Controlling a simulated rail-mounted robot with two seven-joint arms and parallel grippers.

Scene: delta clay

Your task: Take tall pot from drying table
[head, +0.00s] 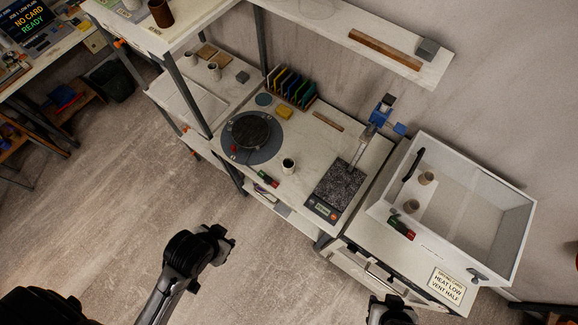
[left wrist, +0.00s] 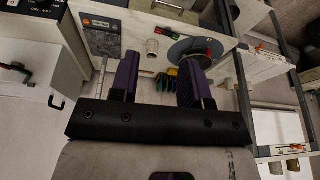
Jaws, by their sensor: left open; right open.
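No label marks the drying table. A dark brown pot (head: 161,13) stands on the upper shelf. My left gripper (head: 228,243) is open and empty in front of the counter, well apart from these pots. In the left wrist view its two fingers (left wrist: 158,80) are apart with nothing between them. My right gripper (head: 391,308) is open, partly cut off at the bottom edge.
A white open-topped box (head: 480,205) with two cups stands right.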

